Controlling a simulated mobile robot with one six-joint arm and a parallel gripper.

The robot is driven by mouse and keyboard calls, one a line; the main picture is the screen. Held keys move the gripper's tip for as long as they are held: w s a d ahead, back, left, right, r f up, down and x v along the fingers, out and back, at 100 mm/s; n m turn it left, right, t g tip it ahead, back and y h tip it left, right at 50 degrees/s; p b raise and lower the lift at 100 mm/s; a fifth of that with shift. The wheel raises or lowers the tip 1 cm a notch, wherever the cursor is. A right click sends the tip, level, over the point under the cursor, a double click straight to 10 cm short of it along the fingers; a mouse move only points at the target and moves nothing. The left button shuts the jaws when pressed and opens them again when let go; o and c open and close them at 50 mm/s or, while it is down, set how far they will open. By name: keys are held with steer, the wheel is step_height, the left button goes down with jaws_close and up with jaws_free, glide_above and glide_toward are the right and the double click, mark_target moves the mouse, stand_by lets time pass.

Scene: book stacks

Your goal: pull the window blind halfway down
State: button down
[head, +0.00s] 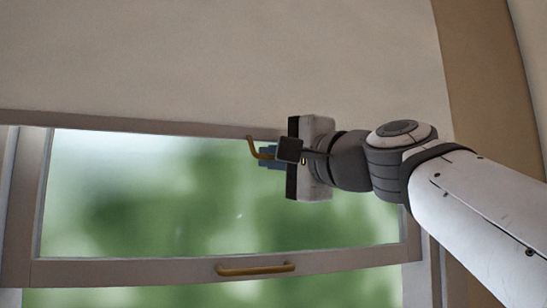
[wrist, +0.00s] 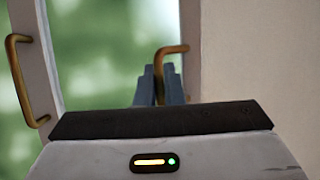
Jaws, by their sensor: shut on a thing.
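The window blind (head: 220,60) is a plain cream sheet covering the upper part of the window in the head view; it also fills the right side of the wrist view (wrist: 250,50). Its lower edge is a grey bar (head: 120,123). A bent brass handle (head: 253,147) hangs at this bar, and it also shows in the wrist view (wrist: 172,48). My gripper (head: 268,156) is shut on this handle, its blue-grey fingers (wrist: 160,85) on either side of it. The fingers hide part of the handle.
Below the blind is a window pane (head: 150,200) with blurred green behind it. The pane's grey lower rail (head: 120,272) carries a second brass handle (head: 255,269), also at left in the wrist view (wrist: 25,80). A tan wall strip (head: 485,70) stands at right.

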mark_target(271, 156)
steer(key=c, duration=1.8)
jaws_free()
steer(key=shift+a, duration=0.3)
steer(key=shift+o, duration=1.2)
steer(key=shift+d, duration=0.1)
step_height(271, 156, up, 10)
steer(key=p, duration=0.5)
steer(key=shift+r, duration=0.1)
steer(key=shift+s+d, duration=0.25)
steer(key=b+v, duration=0.3)
steer(key=v, duration=0.5)
